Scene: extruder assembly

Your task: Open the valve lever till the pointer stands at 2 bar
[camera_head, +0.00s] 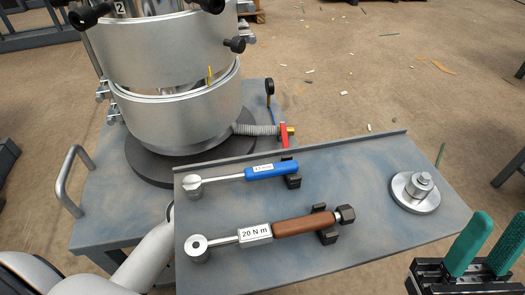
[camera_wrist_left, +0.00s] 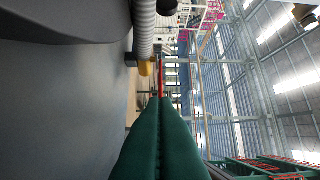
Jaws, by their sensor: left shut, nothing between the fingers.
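The red valve lever (camera_head: 283,134) hangs at a brass-yellow valve (camera_head: 291,130) at the end of a grey corrugated hose (camera_head: 256,129). A black round part (camera_head: 269,87), perhaps the gauge, stands edge-on behind it; no dial or pointer can be read. In the left wrist view the red lever (camera_wrist_left: 162,76) and yellow valve (camera_wrist_left: 146,68) lie just beyond my left gripper (camera_wrist_left: 160,100). Its green fingers are shut and empty; whether they touch the lever I cannot tell. In the head view its fingers are hidden. My right gripper (camera_head: 500,222) is open and empty at the lower right.
A grey tray (camera_head: 350,185) stands in front of the valve. It bears a blue-handled wrench (camera_head: 262,172), a brown-handled wrench (camera_head: 302,225) and a round metal part (camera_head: 415,195). The large silver cylinder (camera_head: 190,110) stands at the left. Open floor lies at the right.

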